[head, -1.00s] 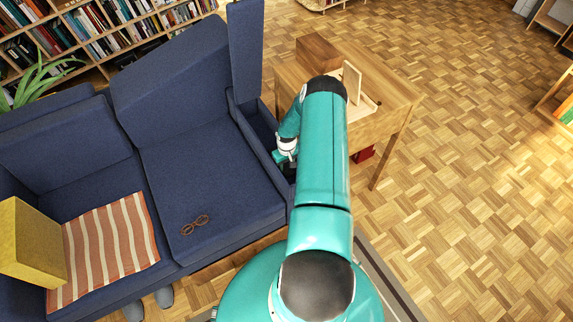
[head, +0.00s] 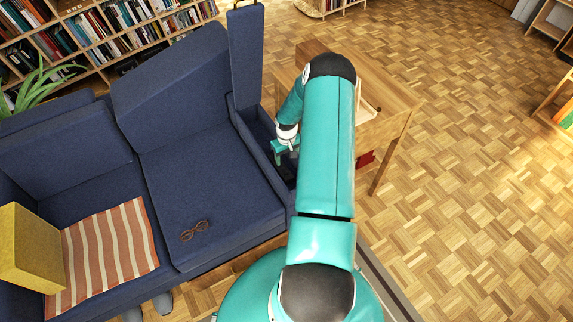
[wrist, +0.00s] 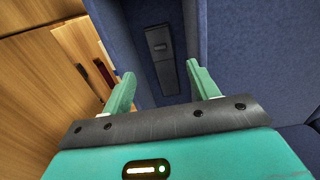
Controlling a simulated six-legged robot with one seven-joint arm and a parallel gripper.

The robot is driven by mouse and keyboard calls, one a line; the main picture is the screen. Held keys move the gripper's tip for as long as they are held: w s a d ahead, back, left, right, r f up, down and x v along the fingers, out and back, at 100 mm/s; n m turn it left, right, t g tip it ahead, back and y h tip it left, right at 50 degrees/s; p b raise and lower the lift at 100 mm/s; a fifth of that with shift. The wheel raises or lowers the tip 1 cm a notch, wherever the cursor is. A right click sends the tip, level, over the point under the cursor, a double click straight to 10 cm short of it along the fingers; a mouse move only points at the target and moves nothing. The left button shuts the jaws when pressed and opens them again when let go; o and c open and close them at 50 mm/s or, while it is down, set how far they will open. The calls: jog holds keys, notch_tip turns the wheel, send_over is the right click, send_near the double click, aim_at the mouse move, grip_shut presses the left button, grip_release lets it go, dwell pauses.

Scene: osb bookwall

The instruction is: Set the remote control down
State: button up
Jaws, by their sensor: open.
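The remote control (wrist: 160,58) is a long dark bar with a small panel near its upper end. In the wrist view it lies on the floor of a blue compartment (wrist: 141,98) in the sofa's arm. My gripper (wrist: 160,73) is open and empty, its two green fingers apart on either side of the remote's lower end in the picture and clear of it. In the head view my gripper (head: 285,152) is over the open armrest compartment (head: 259,141). I cannot make out the remote for certain there.
The compartment's lid (head: 245,58) stands upright behind it. A wooden desk (head: 392,92) is close on the right. Glasses (head: 194,231), a striped cloth (head: 108,245) and a yellow box (head: 28,247) are on the blue sofa (head: 207,165). Open parquet lies at right.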

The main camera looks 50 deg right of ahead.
jog(key=w+a+r+n+t+h, duration=0.1)
jog(key=a+r, duration=0.5)
jog(key=r, duration=0.5)
jog(key=w+a+r+h, duration=0.15)
jog(key=a+r, duration=0.35)
jog(key=r, duration=0.7)
jog(key=w+a+r+n+t, duration=0.1)
jog(key=a+r, duration=0.5)
jog(key=r, duration=0.5)
jog(key=s+a+r+t, duration=0.2)
jog(key=s+a+r, duration=0.6)
jog(key=a+r, duration=0.45)
jog(key=s+a+r+n+t+y, duration=0.1)
jog(key=s+a+r+y, duration=0.1)
jog(key=s+a, duration=0.7)
jog(key=shift+s+a+r+n+t, duration=0.3)
jog(key=shift+s+r, duration=0.3)
jog(key=shift+s, duration=0.55)
jog(key=shift+y, duration=0.25)
